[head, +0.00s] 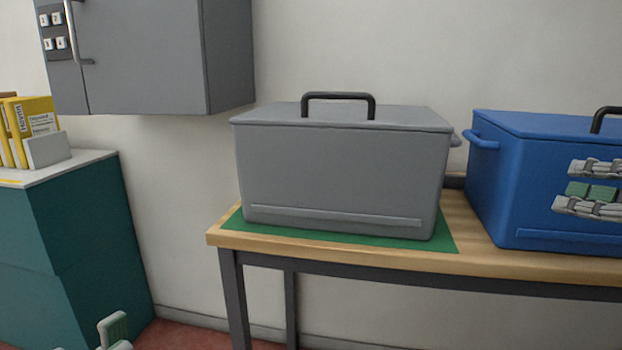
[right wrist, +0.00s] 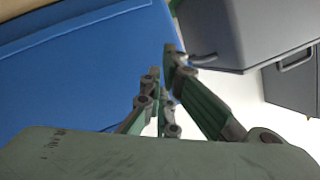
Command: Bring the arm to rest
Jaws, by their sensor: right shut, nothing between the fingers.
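My right gripper (head: 590,190) shows at the right edge of the head view, in front of the blue box (head: 500,185). In the right wrist view its fingers (right wrist: 161,62) are close together, with nothing held between them. A gap between the gripper and the box cannot be judged from the head view. Part of my left gripper (head: 113,330) shows at the bottom left corner of the head view; its fingers are mostly cut off.
A grey lidded box (head: 340,175) with a black handle stands on a green mat (head: 448,243) on the wooden table (head: 520,262). A grey wall cabinet (head: 150,60) hangs at upper left. A teal cabinet (head: 80,240) bears yellow books (head: 38,117).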

